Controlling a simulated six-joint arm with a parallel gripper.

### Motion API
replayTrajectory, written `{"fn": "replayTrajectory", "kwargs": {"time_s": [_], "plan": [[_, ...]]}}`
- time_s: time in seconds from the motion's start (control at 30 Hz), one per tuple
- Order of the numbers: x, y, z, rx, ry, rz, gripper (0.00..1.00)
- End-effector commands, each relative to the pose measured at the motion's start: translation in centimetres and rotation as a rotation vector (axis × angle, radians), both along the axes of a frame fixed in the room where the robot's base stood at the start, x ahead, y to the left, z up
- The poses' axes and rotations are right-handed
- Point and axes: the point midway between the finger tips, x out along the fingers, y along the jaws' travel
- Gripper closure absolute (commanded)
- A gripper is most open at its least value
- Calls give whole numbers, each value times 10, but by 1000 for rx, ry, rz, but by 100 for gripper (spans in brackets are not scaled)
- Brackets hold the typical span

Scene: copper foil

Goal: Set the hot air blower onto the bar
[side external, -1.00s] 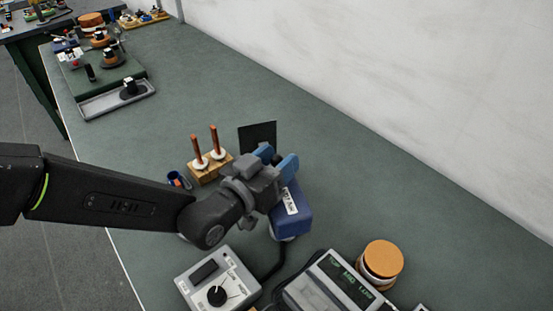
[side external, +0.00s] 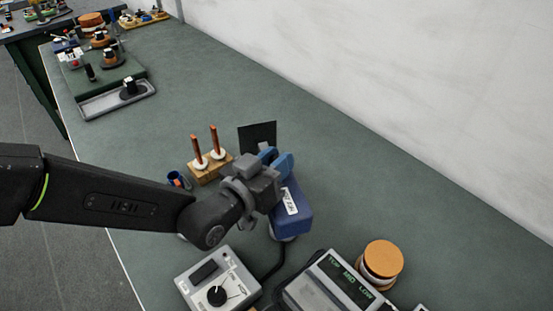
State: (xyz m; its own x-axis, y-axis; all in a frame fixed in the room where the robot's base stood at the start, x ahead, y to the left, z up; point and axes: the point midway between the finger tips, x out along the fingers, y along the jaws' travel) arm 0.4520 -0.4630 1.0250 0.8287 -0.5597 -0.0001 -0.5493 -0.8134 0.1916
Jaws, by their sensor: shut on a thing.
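A blue block-shaped body with a white label, which looks like the hot air blower (side external: 293,214), is right of the picture's middle. A dark cable runs down from near it toward the instruments. My gripper (side external: 277,165) has blue fingers and is shut at the upper end of this body. The exact grip is partly hidden by my wrist. A pale round part shows just under the body; I cannot tell whether they touch. I cannot make out the bar for certain; it may be hidden behind my gripper or the blower.
A wooden block with two copper rods (side external: 211,168) and a black upright panel (side external: 258,136) stand behind my wrist. A grey knob box (side external: 217,285), a display unit (side external: 333,287) and an orange-topped spool (side external: 383,260) are in front. The bench's right side is clear.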

Motion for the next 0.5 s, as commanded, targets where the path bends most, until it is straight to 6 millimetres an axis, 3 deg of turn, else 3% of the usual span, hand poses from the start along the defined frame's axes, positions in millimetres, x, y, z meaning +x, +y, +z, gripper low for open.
{"fn": "replayTrajectory", "kwargs": {"time_s": [0.27,0.5], "plan": [[-3,2,0,1,1,69,100],[-8,8,-1,0,2,239,100]]}}
